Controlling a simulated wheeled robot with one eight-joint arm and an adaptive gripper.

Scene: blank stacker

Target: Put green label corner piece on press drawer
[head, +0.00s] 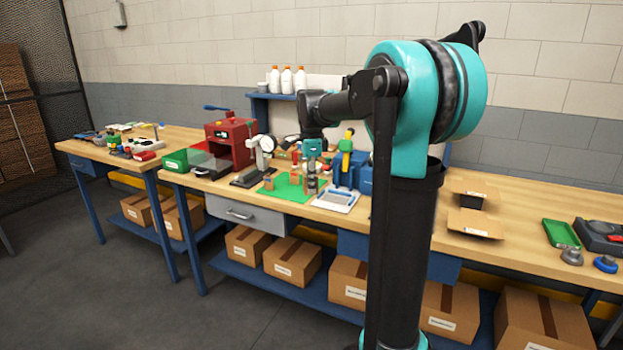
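A red press (230,138) with a blue lever stands on the workbench, left of centre. A grey, tray-like part (208,166) sticks out at its front left; I take it for the press drawer. My gripper (312,188) points down over the green mat (283,192) in front of the bench's back panel. Small brownish pieces stand on the mat, one at its left (268,184) and others close to the gripper. They are too small to tell which is the corner piece with the green label. Whether the fingers hold anything cannot be made out.
A dial gauge stand (262,150) stands between press and mat. A green bin (175,161) is left of the press. A white tray (337,200) and a blue vise-like device (347,166) are right of the mat. An open carton (475,223) stands farther right.

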